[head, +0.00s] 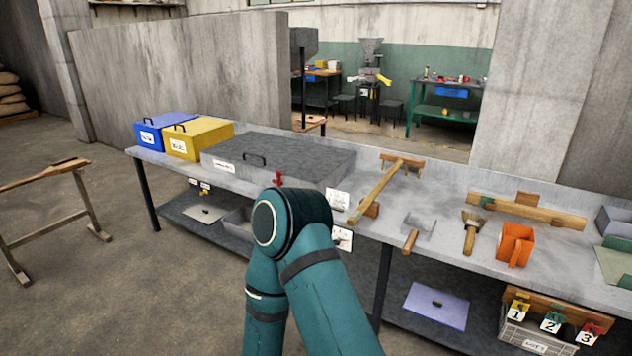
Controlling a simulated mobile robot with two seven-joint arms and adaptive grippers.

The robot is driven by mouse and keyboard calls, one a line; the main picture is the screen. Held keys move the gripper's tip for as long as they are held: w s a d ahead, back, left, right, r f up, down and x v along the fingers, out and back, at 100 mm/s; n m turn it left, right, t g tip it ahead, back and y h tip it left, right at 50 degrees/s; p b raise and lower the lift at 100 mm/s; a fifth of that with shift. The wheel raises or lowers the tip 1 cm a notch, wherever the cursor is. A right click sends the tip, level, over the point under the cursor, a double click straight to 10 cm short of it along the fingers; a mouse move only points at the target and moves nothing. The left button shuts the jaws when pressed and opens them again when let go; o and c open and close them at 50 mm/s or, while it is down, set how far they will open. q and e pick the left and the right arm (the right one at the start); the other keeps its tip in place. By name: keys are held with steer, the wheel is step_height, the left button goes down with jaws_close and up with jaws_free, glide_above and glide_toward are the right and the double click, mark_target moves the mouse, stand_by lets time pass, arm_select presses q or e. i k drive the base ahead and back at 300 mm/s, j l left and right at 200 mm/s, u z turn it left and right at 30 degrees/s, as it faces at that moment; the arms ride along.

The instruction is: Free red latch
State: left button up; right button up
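A small red latch (279,178) sits at the front of a long grey lidded box (290,155) on the workbench. The box's lid is down and has a black handle (254,159). One teal arm of mine rises from the bottom edge, and its bent joint stands just in front of and below the latch. The arm covers part of the bench front there. The lower end of the latch is close to the arm's outline, and I cannot tell how it is engaged. Neither gripper shows.
Blue (155,132) and yellow (198,139) boxes stand left of the grey box. A wooden trestle (60,205) stands on the floor at left.

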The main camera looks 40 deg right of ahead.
mark_target(278, 180)
steer(key=z, duration=1.2)
steer(key=i+j+z, duration=0.25)
steer(key=i+j, duration=0.15)
steer(key=i, duration=0.55)
steer(key=i+j+z, duration=0.2)
steer(key=i+j, duration=0.4)
steer(key=i, duration=0.3)
steer(key=i+j+z, duration=0.25)
steer(key=i+j, duration=0.45)
steer(key=i, duration=0.15)
